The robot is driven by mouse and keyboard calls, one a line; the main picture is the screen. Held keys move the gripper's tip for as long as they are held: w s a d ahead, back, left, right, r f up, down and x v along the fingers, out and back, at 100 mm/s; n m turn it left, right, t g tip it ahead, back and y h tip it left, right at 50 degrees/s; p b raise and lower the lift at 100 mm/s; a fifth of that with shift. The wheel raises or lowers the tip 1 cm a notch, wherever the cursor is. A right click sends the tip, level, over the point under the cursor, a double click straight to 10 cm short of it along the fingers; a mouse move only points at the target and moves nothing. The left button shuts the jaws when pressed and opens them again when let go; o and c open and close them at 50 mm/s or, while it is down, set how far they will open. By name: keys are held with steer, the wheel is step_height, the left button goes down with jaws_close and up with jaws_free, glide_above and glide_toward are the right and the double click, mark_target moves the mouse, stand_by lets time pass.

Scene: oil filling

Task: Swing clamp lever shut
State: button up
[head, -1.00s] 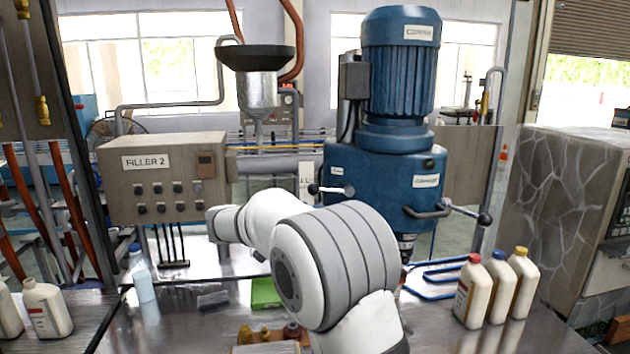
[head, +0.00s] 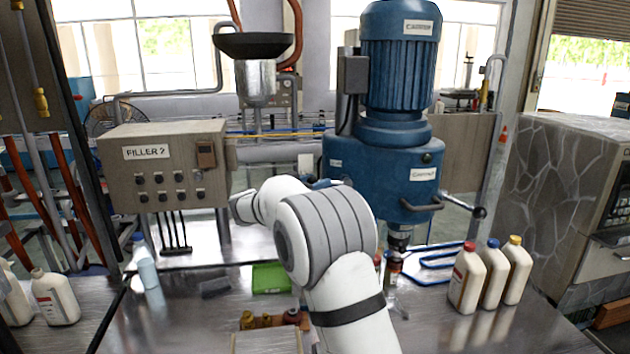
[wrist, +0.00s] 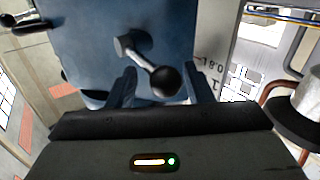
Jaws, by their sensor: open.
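A short metal lever with a black ball knob (wrist: 165,80) sticks out from the blue machine housing (wrist: 85,45) in the wrist view. My gripper (wrist: 159,90) is open, with one dark finger on each side of the knob; I cannot tell whether either touches it. In the head view my arm hides this lever and most of the gripper. A second lever with a dark knob (head: 479,212) is on the right side of the blue machine (head: 375,160). The pictures do not label either lever as the clamp.
A grey filler control box (head: 165,180) stands left. A bottle (head: 392,265) is under the machine. A green item (head: 271,279) and small brass parts lie in front.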

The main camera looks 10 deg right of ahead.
steer(key=shift+c, duration=0.5)
steer(key=shift+c, duration=1.3)
steer(key=shift+f+b, duration=0.15)
steer(key=shift+b, duration=0.25)
step_height(320, 180, down, 2)
steer(key=h+b, duration=0.1)
steer(key=b, duration=0.6)
steer(key=shift+n+t, duration=0.3)
steer(key=shift+n, duration=0.1)
steer(key=d+f+n+t+y+b, duration=0.1)
steer(key=n+t+b, duration=0.5)
steer(key=b, duration=1.2)
steer(key=d+f+n+t+y+b, duration=0.1)
steer(key=d+f+n+t+b, duration=0.2)
steer(key=b, duration=1.6)
step_height(320, 180, down, 3)
steer(key=n+t, duration=0.4)
steer(key=n, duration=0.2)
steer(key=shift+d, duration=0.3)
steer(key=shift+r+n+t+y, duration=0.1)
steer(key=shift+n+t+y, duration=0.2)
steer(key=shift+n+t, duration=0.1)
